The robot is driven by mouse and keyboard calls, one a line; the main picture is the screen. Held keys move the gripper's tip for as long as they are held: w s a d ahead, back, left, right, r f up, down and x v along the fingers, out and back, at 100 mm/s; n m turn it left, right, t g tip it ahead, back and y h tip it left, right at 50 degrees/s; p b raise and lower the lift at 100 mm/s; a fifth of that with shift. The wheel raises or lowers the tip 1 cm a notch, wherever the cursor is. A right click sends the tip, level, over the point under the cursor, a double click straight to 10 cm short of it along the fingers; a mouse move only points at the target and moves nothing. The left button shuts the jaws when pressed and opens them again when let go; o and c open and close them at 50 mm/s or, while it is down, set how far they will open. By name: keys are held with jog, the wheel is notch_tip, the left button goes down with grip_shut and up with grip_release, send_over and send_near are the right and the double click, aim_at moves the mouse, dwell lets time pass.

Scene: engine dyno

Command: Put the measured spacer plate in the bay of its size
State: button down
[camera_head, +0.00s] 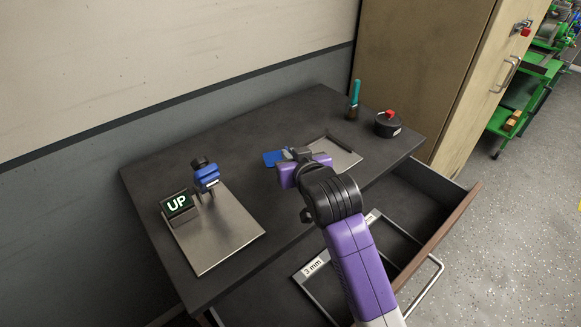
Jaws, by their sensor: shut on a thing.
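My gripper (287,157) is over the dark bench top, to the right of the gauge. It is shut on a flat blue plate (271,158), which juts out on its left side; the jaws hide part of it. I cannot tell how high the plate is above the bench. Below is an open drawer (432,205) with framed bays. The label of one bay (313,268) reads "3 mm"; another label (373,216) is partly hidden by my arm.
A shallow light tray (345,160) lies behind my gripper. A teal-handled brush (354,100) and a black round item with a red top (387,124) stand at the back right. The drawer's wooden front and handle (427,290) stick out at the right.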

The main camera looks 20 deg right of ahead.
jog(key=shift+f, duration=2.15)
jog(key=shift+f, duration=0.2)
jog(key=c, duration=1.6)
grip_release()
jog(key=shift+o, duration=0.2)
